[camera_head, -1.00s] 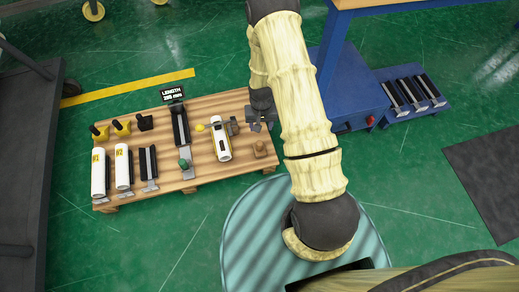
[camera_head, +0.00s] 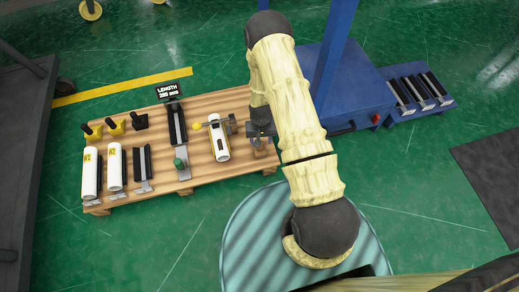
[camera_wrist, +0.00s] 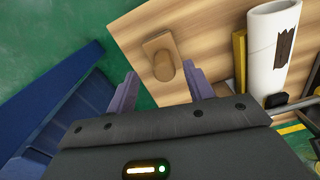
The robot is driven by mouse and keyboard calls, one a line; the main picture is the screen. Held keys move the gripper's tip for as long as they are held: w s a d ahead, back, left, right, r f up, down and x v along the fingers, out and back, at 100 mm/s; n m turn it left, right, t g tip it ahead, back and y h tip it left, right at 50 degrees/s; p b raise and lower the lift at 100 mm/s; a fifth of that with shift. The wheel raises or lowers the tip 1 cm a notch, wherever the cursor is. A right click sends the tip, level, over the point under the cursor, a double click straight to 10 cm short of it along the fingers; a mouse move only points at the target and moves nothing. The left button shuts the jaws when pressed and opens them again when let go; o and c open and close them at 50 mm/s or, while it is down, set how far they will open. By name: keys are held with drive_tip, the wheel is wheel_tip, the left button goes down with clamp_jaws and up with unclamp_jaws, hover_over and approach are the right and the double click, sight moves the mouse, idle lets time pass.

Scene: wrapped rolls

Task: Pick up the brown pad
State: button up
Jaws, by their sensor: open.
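The brown pad (camera_wrist: 160,45) is a small wooden block with a round knob on top. It lies on the light wooden pallet (camera_wrist: 210,50) near the pallet's edge. In the head view the pad (camera_head: 262,154) is at the pallet's right end, partly hidden by my gripper (camera_head: 262,132). In the wrist view my gripper (camera_wrist: 162,88) is open, its two purple-grey fingers apart. The knob shows beyond the fingertips, roughly between them. Nothing is held, and I cannot tell the exact height gap.
A white roll (camera_head: 219,142) in a holder with a yellow knob stands just left of the pad. Wrapped rolls (camera_head: 90,172), dark trays and a length display (camera_head: 168,90) fill the rest. A blue stand (camera_head: 350,90) is at the right.

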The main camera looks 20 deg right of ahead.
drive_tip(key=f+b, duration=0.2)
drive_tip(key=f, duration=0.1)
drive_tip(key=f+b, duration=0.2)
drive_tip(key=shift+w+a+f, duration=0.15)
drive_tip(key=shift+w+a, duration=0.05)
drive_tip(key=shift+w, duration=0.1)
idle(0.4)
drive_tip(key=c, duration=1.1)
wheel_tip(320, 180, up, 10)
drive_tip(key=p, duration=0.5)
drive_tip(key=shift+p, duration=0.4)
